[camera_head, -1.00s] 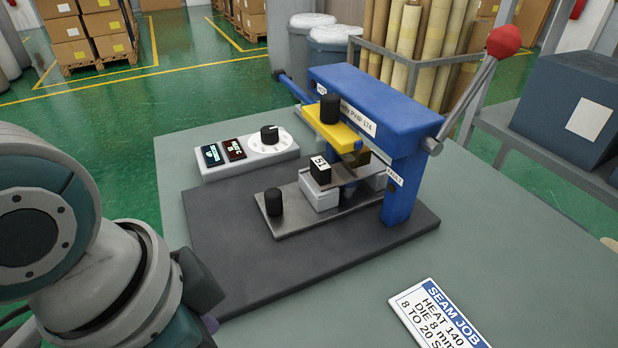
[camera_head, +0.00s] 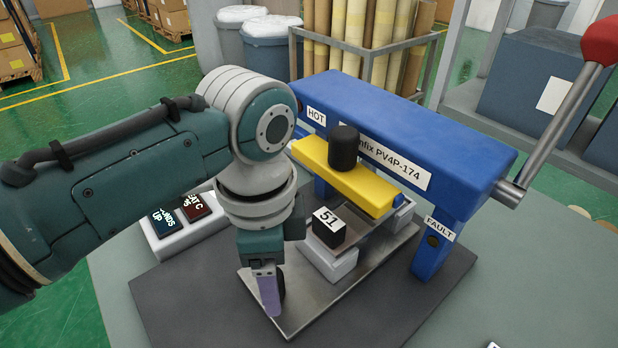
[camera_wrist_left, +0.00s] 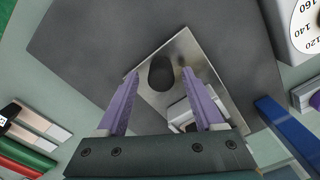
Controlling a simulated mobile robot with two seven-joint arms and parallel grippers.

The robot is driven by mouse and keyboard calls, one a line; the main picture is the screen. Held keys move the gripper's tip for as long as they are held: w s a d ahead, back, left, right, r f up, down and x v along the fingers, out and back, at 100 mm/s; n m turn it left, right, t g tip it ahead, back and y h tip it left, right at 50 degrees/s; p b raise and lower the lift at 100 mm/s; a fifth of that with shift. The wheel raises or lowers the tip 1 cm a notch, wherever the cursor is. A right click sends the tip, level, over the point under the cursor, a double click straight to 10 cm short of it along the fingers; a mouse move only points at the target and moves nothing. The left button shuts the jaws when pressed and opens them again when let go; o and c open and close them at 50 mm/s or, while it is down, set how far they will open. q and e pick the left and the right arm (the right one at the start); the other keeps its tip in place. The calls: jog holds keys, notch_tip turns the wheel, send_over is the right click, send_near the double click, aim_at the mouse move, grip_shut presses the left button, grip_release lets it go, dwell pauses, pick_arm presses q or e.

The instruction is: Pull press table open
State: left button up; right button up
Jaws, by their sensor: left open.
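The press table is a flat metal plate (camera_head: 318,300) under the blue press (camera_head: 400,125); it also shows in the left wrist view (camera_wrist_left: 205,72). A black knob (camera_wrist_left: 161,73) stands near its front end, mostly hidden behind my finger in the head view. A black block marked 51 (camera_head: 328,228) sits on a pale block (camera_head: 326,262) on the plate. My left gripper (camera_head: 268,290) points down at the knob. In the left wrist view its purple fingers (camera_wrist_left: 160,76) are open, with the knob between the tips; contact is not visible. My right gripper is not in view.
A red-tipped lever (camera_head: 560,125) rises at the right. A control box (camera_head: 185,235) stands left, partly behind my arm. The dark base (camera_head: 185,310) is clear around the plate's front.

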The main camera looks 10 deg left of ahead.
pick_arm(q)
jog(key=shift+f, duration=0.65)
grip_shut()
dwell(1.0)
